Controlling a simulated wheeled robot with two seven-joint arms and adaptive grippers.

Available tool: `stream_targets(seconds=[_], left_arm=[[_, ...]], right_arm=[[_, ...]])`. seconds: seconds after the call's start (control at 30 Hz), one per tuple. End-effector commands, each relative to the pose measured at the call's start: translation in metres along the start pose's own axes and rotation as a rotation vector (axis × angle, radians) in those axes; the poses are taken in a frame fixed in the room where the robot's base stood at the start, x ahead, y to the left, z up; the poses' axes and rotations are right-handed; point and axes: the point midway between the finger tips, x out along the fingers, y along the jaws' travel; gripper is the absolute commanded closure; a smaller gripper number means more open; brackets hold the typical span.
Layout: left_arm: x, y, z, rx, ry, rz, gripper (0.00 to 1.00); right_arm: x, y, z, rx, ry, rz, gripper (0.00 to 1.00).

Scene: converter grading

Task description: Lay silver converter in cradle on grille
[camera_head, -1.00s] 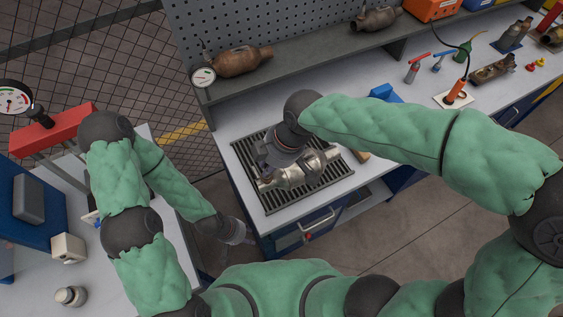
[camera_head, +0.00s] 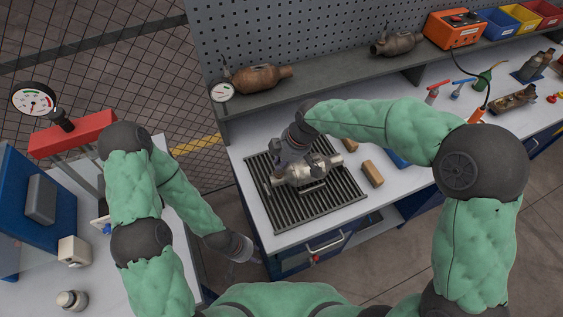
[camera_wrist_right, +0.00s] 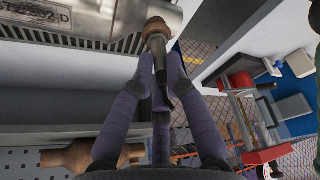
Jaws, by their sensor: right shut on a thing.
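The silver converter (camera_head: 318,166) is over the back half of the dark slatted grille (camera_head: 290,211), lying roughly left to right. I cannot tell whether it touches the slats. My right gripper (camera_head: 292,152) is above its left part, shut on it. In the right wrist view, the fingers (camera_wrist_right: 157,85) close around a dark stub by a brown collar, beside the converter's marked silver body (camera_wrist_right: 60,18). I cannot make out the cradle clearly; the converter and gripper cover that area. My left gripper (camera_head: 243,250) hangs low by the bench's left front corner, its fingers too small to read.
Wooden blocks (camera_head: 372,174) lie right of the grille. A red press-like stand (camera_head: 72,135) is on the left table. The grille's front half is clear.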

Motion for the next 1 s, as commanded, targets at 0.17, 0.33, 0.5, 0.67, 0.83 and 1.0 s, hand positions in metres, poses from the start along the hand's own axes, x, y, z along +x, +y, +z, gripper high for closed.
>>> stream_targets(seconds=[0.17,0.33,0.5,0.67,0.83,1.0], left_arm=[[0.001,0.0,0.0,0.0,0.0,0.0,0.6],[0.003,-0.001,0.0,0.0,0.0,0.0,0.6],[0.004,-0.001,0.0,0.0,0.0,0.0,0.6],[0.004,-0.001,0.0,0.0,0.0,0.0,0.6],[0.004,-0.001,0.0,0.0,0.0,0.0,0.6],[0.004,-0.001,0.0,0.0,0.0,0.0,0.6]], right_arm=[[0.005,0.009,0.0,-0.001,0.004,0.007,1.0],[0.026,0.009,0.007,-0.001,0.002,0.005,1.0],[0.036,0.009,0.01,-0.001,0.004,0.007,1.0],[0.037,0.008,0.01,-0.001,0.002,0.005,1.0],[0.04,0.005,0.012,0.0,-0.001,-0.002,0.61],[0.039,0.006,0.012,0.0,-0.001,-0.001,0.61]])
